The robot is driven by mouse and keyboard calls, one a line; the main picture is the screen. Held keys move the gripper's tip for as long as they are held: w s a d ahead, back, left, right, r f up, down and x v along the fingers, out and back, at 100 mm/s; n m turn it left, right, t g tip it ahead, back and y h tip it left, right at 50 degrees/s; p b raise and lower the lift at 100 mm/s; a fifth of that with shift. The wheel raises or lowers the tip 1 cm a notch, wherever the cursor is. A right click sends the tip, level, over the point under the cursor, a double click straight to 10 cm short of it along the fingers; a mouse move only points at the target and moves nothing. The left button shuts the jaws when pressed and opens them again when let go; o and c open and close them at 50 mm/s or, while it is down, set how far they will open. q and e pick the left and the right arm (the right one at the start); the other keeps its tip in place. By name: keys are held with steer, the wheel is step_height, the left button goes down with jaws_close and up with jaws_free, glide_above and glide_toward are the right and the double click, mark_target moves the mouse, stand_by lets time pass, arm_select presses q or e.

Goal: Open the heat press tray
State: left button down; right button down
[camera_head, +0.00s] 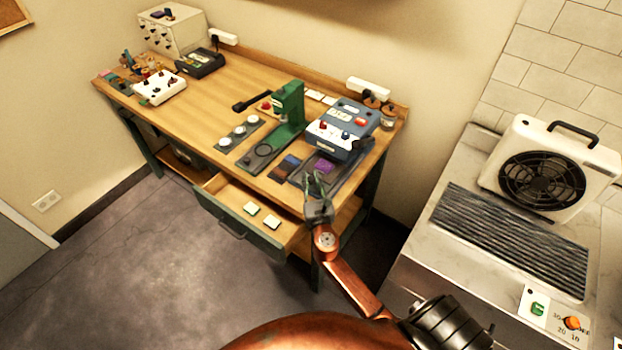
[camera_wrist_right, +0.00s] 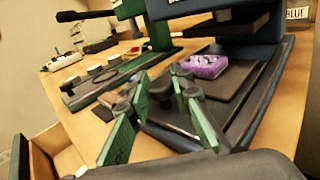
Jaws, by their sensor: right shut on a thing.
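The heat press (camera_head: 342,127) is a blue-grey box with a light control panel, at the right end of the wooden table. Its dark, flat tray (camera_wrist_right: 252,105) lies out in front of and below the body, with a purple piece (camera_head: 325,166) on it. My right gripper (camera_head: 315,179) is at the tray's front edge. In the right wrist view, its green-padded fingers (camera_wrist_right: 158,88) close around a small dark part at the tray's front, seemingly its handle; the fingers partly hide the contact. My left gripper does not show.
A green hand press (camera_head: 290,105) stands left of the heat press, beside a strip with several round pieces (camera_head: 240,131). Dark swatches (camera_head: 285,168) lie left of the tray. An open drawer (camera_head: 236,210) with two pale squares juts out below. A fan heater (camera_head: 550,170) stands on the right counter.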

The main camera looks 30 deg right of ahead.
steer(key=shift+a, duration=0.1)
steer(key=a, duration=0.1)
steer(key=s+a, duration=0.1)
steer(key=a, duration=0.2)
steer(key=shift+s+p, duration=0.4)
steer(key=c, duration=1.7)
jaws_free()
steer(key=shift+d, duration=0.1)
steer(key=shift+c, duration=0.2)
steer(key=v, duration=1.2)
steer(key=shift+f, duration=0.1)
